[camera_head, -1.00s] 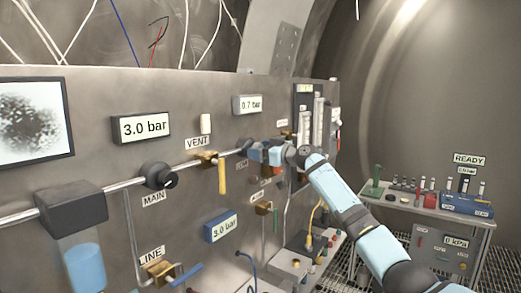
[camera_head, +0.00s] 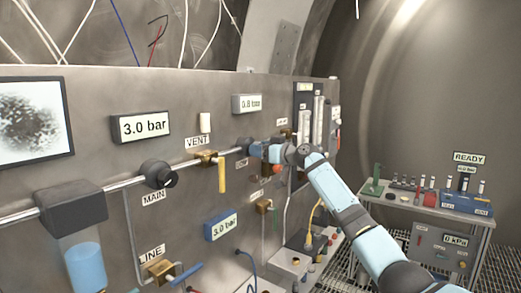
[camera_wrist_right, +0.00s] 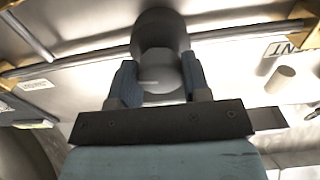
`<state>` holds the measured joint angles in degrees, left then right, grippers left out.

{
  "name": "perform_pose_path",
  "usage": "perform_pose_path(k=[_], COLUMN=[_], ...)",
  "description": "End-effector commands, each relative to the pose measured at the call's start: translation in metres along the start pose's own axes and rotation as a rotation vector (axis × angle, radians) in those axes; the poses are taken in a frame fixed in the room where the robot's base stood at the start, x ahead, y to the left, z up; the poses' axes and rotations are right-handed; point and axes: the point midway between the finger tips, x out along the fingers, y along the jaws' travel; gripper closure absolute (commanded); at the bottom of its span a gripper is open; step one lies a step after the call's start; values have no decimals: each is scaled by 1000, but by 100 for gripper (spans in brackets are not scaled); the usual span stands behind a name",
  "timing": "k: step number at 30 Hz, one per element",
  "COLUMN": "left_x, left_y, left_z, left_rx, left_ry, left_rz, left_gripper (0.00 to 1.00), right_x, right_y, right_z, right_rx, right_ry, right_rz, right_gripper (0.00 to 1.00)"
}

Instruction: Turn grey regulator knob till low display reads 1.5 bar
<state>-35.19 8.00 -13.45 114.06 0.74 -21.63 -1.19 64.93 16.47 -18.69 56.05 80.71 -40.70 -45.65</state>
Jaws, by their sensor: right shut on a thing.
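My right gripper (camera_head: 264,151) is at the panel, shut on the grey regulator knob. In the right wrist view the grey knob (camera_wrist_right: 161,74) sits between the two blue fingers, in front of its dark round body (camera_wrist_right: 160,30). In the head view the dark regulator body (camera_head: 243,146) shows just left of the fingers, which hide the knob. The low display (camera_head: 247,103) above it is slightly blurred and seems to read 0.8 bar. My left gripper is in neither view.
The main regulator (camera_head: 157,174) and the yellow vent handle (camera_head: 222,178) stand left of my gripper. The main display (camera_head: 141,127) reads 3.0 bar. A bench with a rack and a blue box (camera_head: 467,203) stands at right.

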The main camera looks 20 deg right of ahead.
Motion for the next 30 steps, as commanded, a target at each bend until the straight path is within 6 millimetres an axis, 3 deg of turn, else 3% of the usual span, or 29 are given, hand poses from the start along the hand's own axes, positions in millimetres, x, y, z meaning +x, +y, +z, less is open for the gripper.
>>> perform_pose_path(k=[30], left_x=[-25], left_y=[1], left_z=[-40], left_rx=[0], left_ry=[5], left_rz=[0], left_gripper=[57], right_x=[0], right_y=[0], right_z=[-3], right_rx=[936], right_ry=[1], right_rz=[0], right_gripper=[80])
